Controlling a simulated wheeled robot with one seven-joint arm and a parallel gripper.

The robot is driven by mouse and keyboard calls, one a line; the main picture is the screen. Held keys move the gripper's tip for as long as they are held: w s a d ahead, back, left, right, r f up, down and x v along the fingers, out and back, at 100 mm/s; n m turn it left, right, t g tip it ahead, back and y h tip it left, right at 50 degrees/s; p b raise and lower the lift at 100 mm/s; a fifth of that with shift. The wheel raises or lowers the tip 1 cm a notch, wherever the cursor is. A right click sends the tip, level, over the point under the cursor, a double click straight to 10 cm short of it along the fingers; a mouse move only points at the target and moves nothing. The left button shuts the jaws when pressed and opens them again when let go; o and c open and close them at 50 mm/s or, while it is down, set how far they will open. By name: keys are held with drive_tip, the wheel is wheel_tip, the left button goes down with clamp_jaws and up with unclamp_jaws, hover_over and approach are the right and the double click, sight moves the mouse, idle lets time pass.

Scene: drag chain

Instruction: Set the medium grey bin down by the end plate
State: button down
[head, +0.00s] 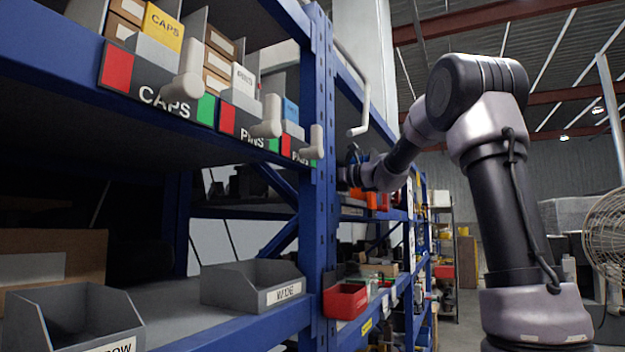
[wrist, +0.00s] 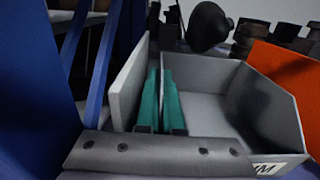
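The medium grey bin (wrist: 215,92) is in the wrist view, open at the top, with the end of its label showing at the lower right. My gripper (wrist: 161,98) has its two teal finger pads close together on either side of the bin's left wall. An upright light grey plate (wrist: 128,88), apparently the end plate, stands just left of the fingers, with a narrow gap to the bin. In the head view my arm reaches behind the blue rack post, and my gripper and the bin are mostly hidden. I cannot tell whether the bin's base touches the shelf.
An orange bin (wrist: 283,78) stands close to the bin's right side. A blue rack post (wrist: 30,90) is at the left of the wrist view. A red bin (head: 345,301) and a grey WIDE bin (head: 253,286) sit on the shelf below.

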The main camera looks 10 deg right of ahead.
drive_tip(key=shift+f, duration=0.1)
drive_tip(key=c, duration=1)
unclamp_jaws()
drive_tip(key=v, duration=1.1)
drive_tip(key=shift+w, duration=0.1)
